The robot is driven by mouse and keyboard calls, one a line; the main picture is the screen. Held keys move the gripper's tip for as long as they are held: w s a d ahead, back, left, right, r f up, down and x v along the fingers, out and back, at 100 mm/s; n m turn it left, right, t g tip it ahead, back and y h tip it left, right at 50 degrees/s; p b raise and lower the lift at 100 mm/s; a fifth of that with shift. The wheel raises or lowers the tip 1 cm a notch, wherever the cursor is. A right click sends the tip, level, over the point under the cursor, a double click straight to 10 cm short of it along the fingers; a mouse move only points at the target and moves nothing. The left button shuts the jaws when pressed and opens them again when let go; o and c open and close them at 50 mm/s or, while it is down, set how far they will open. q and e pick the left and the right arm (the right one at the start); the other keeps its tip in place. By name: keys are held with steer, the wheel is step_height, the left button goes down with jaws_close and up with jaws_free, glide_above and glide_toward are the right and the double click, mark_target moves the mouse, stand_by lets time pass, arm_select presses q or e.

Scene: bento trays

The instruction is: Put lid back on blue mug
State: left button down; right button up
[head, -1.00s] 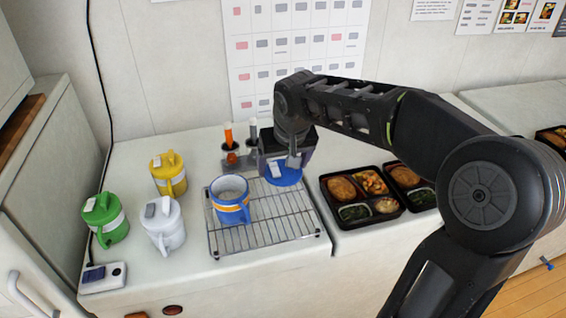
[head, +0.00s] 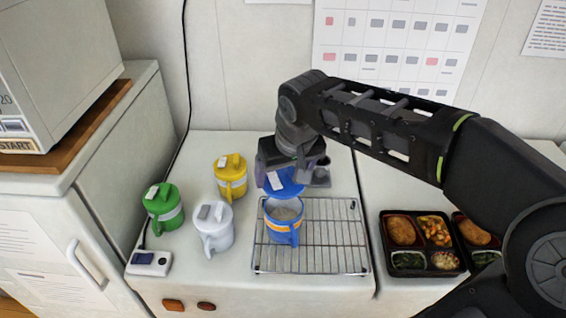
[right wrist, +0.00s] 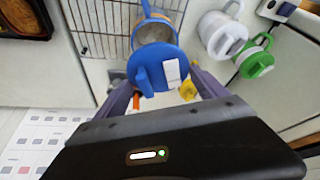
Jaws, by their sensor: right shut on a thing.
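The blue mug (head: 283,228) stands upright and open on the wire rack, with an orange band and greyish contents. It also shows in the right wrist view (right wrist: 152,32). My right gripper (head: 284,170) is shut on the blue lid (head: 284,187). It holds the lid just behind and above the mug's rim, partly overlapping it in the picture. In the right wrist view the lid (right wrist: 160,58) covers part of the mug's opening, with a white tab on top. I cannot tell whether lid and mug touch. My left gripper is not in view.
The wire rack (head: 335,235) is bare right of the mug. Lidded white (head: 213,232), yellow (head: 231,180) and green (head: 164,208) mugs stand to the left. Food trays (head: 397,262) lie at the right. A small white device (head: 149,263) sits near the counter's front left.

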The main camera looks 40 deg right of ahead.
mark_target(285, 184)
steer(key=shift+f, duration=0.1)
steer(key=shift+f+b, duration=1.5)
steer(key=shift+f, duration=0.55)
steer(key=shift+f+b, duration=0.95)
steer(key=shift+f, duration=0.1)
steer(key=shift+f+b, duration=0.15)
steer(key=shift+b, duration=0.45)
stand_by(0.4)
stand_by(0.4)
steer(key=o, duration=1.4)
